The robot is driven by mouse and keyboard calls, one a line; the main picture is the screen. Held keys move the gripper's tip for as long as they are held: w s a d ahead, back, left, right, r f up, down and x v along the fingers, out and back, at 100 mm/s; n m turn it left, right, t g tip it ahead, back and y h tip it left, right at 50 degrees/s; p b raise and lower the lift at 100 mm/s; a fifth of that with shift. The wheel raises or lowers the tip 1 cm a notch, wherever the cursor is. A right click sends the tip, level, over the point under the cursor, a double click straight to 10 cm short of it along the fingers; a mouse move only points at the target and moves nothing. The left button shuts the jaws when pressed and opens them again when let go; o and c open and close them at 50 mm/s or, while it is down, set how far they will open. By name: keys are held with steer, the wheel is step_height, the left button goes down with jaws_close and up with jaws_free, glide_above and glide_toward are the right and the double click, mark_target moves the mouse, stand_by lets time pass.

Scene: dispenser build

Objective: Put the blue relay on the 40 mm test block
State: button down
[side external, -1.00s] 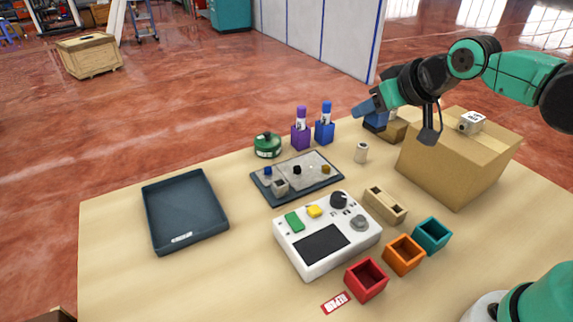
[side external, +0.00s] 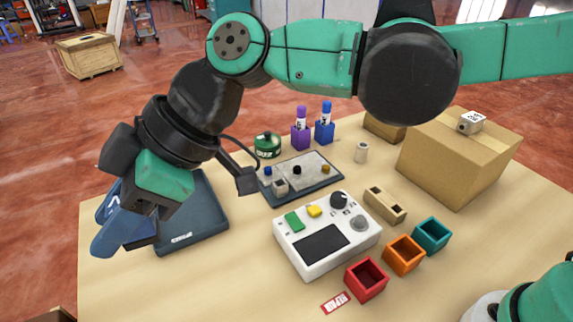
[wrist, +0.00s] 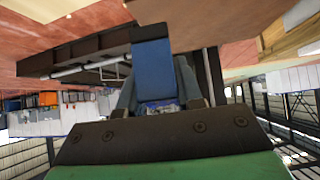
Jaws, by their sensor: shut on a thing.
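My gripper (side external: 118,222) is at the left of the side external view, tilted down above the left part of the dark tray. It is shut on the blue relay (side external: 108,206), a blue block with a white mark, partly hidden by a finger. In the wrist view the relay (wrist: 153,70) sits between the two fingers. A small white block with dark print (side external: 471,122), likely the 40 mm test block, rests on a cardboard box (side external: 450,172) at the right, far from my gripper. Its print is too small to read.
The dark tray (side external: 205,215) is partly hidden by my arm. A grey board (side external: 318,168), a white console (side external: 345,256), red (side external: 367,279), orange (side external: 404,255) and teal (side external: 432,235) open boxes, and marker holders (side external: 312,135) occupy the table. The front left tabletop is clear.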

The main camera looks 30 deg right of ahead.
steer(key=shift+s+a+n+g, duration=0.6)
steer(key=shift+s+a+n, duration=0.1)
steer(key=shift+s+a, duration=0.45)
steer(key=shift+w, duration=0.1)
step_height(320, 180, down, 20)
steer(key=shift+r, duration=0.25)
steer(key=shift+f, duration=0.15)
steer(key=c, duration=0.6)
jaws_free()
